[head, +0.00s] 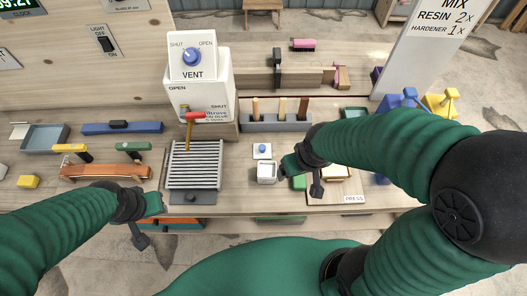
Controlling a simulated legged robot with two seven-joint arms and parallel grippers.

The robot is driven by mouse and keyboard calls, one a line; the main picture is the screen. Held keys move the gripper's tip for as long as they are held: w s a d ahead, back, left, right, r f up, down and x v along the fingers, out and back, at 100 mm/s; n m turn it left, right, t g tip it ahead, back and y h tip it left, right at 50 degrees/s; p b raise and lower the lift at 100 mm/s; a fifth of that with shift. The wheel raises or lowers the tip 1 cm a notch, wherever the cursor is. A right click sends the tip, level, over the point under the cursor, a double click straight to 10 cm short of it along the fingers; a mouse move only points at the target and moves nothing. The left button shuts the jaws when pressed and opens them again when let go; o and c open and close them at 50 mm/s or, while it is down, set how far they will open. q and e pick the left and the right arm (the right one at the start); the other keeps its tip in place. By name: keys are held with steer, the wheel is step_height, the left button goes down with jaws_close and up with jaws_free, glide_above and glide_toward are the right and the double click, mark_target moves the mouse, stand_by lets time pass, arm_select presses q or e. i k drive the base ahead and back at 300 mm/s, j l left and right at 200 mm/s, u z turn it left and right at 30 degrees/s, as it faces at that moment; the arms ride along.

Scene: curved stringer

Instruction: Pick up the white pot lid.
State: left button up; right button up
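A small white square lid with a blue knob (262,149) lies flat on the bench, just behind a small white pot (267,173); I take it for the white pot lid. My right gripper (302,176) is to the right of the lid and pot, close to the pot's right side. Its two fingers look apart and nothing shows between them; whether it touches the pot cannot be told. My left gripper (147,220) is near the bench's front edge at the left, far from the lid. Its fingers also look apart and empty.
Behind the lid is a grey holder (275,123) with several upright handles.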

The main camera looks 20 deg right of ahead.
mark_target(261, 150)
steer(key=i+j+z, duration=0.1)
steer(key=j, duration=0.3)
steer(key=i+j, duration=0.1)
steer(key=j, duration=0.3)
steer(key=i+j+z, duration=0.15)
steer(key=j, duration=0.65)
steer(key=i+z, duration=0.05)
